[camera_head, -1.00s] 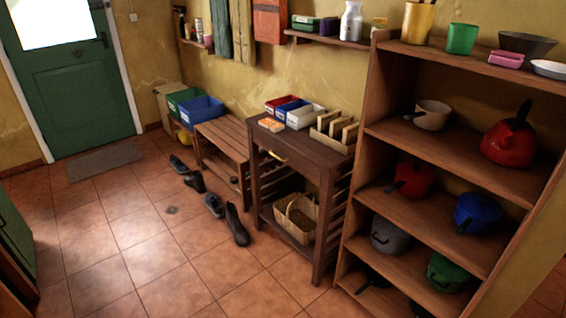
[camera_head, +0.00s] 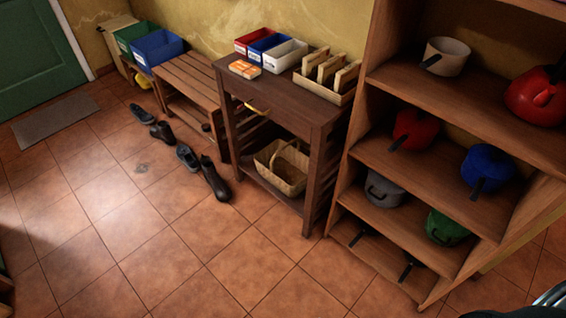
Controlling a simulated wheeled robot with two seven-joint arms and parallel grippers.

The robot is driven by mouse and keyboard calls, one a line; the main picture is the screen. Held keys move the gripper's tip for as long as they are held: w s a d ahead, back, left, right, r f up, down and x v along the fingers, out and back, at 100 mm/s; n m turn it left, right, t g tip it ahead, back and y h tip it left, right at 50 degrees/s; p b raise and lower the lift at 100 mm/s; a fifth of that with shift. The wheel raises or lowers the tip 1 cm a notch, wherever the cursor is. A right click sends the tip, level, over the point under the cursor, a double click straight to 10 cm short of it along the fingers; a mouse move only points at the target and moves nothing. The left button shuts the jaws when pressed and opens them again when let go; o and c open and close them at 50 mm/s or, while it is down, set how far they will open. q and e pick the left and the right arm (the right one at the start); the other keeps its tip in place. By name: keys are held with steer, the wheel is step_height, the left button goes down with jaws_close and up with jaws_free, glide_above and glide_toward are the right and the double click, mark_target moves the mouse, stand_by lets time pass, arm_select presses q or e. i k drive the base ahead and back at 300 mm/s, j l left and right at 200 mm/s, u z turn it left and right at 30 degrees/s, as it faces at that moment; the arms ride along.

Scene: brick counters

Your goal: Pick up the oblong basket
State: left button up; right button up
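The oblong basket (camera_head: 281,171) is a tan woven basket with an arched handle. It sits on the low shelf of the dark wooden side table (camera_head: 290,105), under its top, and its front faces the open floor. The table top and legs partly enclose it. Neither of my grippers shows in the head view. A dark and metallic part at the bottom right corner seems to be part of my own body.
A tall shelf (camera_head: 440,100) with pots stands right of the table. A slatted bench (camera_head: 185,80) with blue (camera_head: 158,52) and green bins nearby stands left. Several dark shoes (camera_head: 215,180) lie on the floor before the bench. The tiled floor (camera_head: 190,260) in front is clear.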

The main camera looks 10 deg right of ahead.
mark_target(283, 165)
steer(key=i+j+z, duration=0.15)
steer(key=i+z, duration=0.25)
steer(key=i+j+z, duration=0.25)
steer(key=i+z, duration=0.15)
steer(key=i+j+z, duration=0.6)
steer(key=j+z, duration=0.25)
